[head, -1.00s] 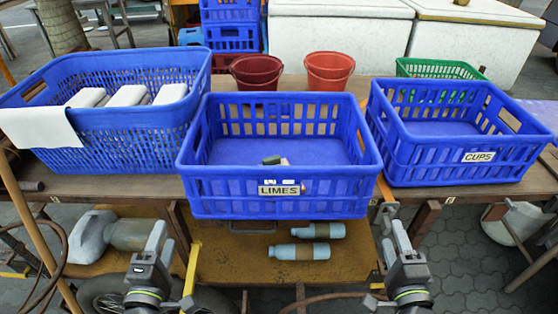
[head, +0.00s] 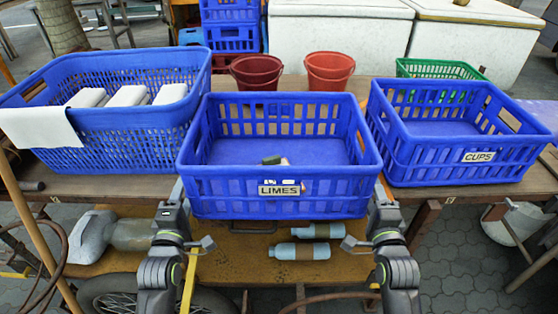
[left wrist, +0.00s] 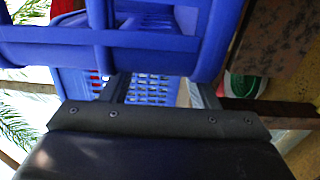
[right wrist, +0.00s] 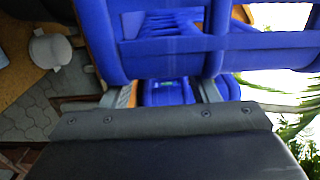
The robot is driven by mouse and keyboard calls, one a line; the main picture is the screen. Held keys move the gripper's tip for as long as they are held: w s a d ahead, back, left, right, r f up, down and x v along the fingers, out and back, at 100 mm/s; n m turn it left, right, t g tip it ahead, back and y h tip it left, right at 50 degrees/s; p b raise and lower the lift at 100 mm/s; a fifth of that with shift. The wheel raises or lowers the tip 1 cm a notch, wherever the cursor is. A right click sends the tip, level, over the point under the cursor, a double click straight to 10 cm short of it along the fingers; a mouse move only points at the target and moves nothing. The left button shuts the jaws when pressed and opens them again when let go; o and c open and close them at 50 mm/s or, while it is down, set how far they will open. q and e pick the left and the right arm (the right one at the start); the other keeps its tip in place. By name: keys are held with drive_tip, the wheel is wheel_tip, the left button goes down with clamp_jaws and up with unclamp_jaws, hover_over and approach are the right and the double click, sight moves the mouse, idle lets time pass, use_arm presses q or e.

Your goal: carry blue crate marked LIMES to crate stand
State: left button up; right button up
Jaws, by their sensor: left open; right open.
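The blue crate marked LIMES (head: 278,206) stands upright at the front middle of the wooden table, with a few small objects (head: 274,160) on its floor. My left gripper (head: 178,190) is open at the crate's front left corner; my right gripper (head: 381,190) is open at its front right corner. The crate's blue wall fills the upper part of the left wrist view (left wrist: 110,47) and of the right wrist view (right wrist: 165,55), close to the fingers. The fingertips are partly hidden by the crate, so contact cannot be told. I cannot identify the crate stand.
A larger blue basket (head: 140,130) with white bundles stands close on the left. A blue crate marked CUPS (head: 440,165) stands close on the right. Two red buckets (head: 328,72) stand behind, with a green crate (head: 440,69). Bottles (head: 300,250) lie on a lower shelf.

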use_arm(q)
drive_tip(key=shift+d, duration=0.25)
use_arm(e)
drive_tip(key=shift+a, duration=0.25)
use_arm(q)
drive_tip(key=shift+d, duration=0.2)
use_arm(e)
drive_tip(key=shift+a, duration=0.1)
use_arm(q)
wheel_tip(320, 180, up, 2)
drive_tip(key=shift+w+r+p, duration=0.15)
drive_tip(key=shift+r+p, duration=0.05)
drive_tip(key=shift+p, duration=0.85)
use_arm(e)
wheel_tip(320, 180, up, 2)
drive_tip(key=shift+w+a+r, duration=0.1)
drive_tip(key=shift+w, duration=0.05)
use_arm(q)
drive_tip(key=shift+f, duration=0.1)
